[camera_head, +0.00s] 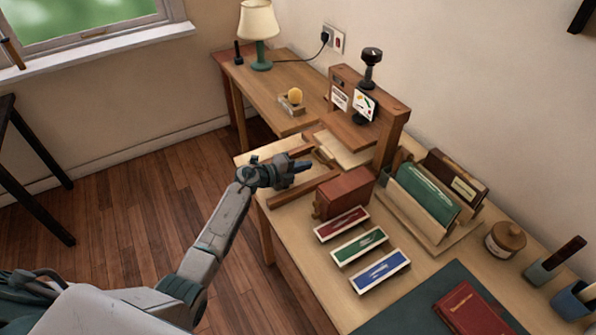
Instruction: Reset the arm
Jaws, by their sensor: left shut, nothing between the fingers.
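My left arm reaches in from the lower left over the wooden floor to the wooden table (292,228). My left gripper (304,166) is shut and empty. It is over the table's left part, near a low wooden frame, pointing right. A red box (345,192) stands just beyond and below it to the right. I cannot tell whether the gripper touches the frame. My right gripper is not in view.
Red (341,222), green (359,245) and blue (380,271) trays lie in front of the red box. A wooden rack (428,205) holds a green book. A small wooden stand (368,122) rises behind the gripper. A red book (470,308) lies at lower right.

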